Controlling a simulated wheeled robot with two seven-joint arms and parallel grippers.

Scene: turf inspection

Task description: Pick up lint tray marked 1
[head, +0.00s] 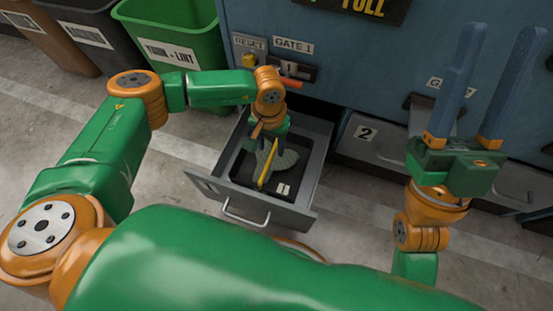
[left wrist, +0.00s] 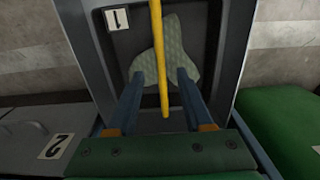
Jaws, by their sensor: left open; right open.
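The dark lint tray (head: 241,172) sits inside an open grey drawer (head: 213,187). Its white label reads 1 and also shows in the left wrist view (left wrist: 117,19). A yellow bar (head: 268,165) runs over the tray, and grey-green patterned lint (head: 285,160) lies in it. My left gripper (left wrist: 160,76) points down over the tray, open, with the yellow bar (left wrist: 157,50) between its blue fingers; I cannot tell whether they touch it. My right gripper (head: 484,85) is open and empty, fingers up, at the right.
A shut drawer marked 2 (head: 385,150) is right of the open one. The blue machine (head: 340,70) stands behind, with a GATE 1 lever (head: 290,70) just above the drawer. A green bin (head: 175,35) and other bins stand at the back left. The floor in front is clear.

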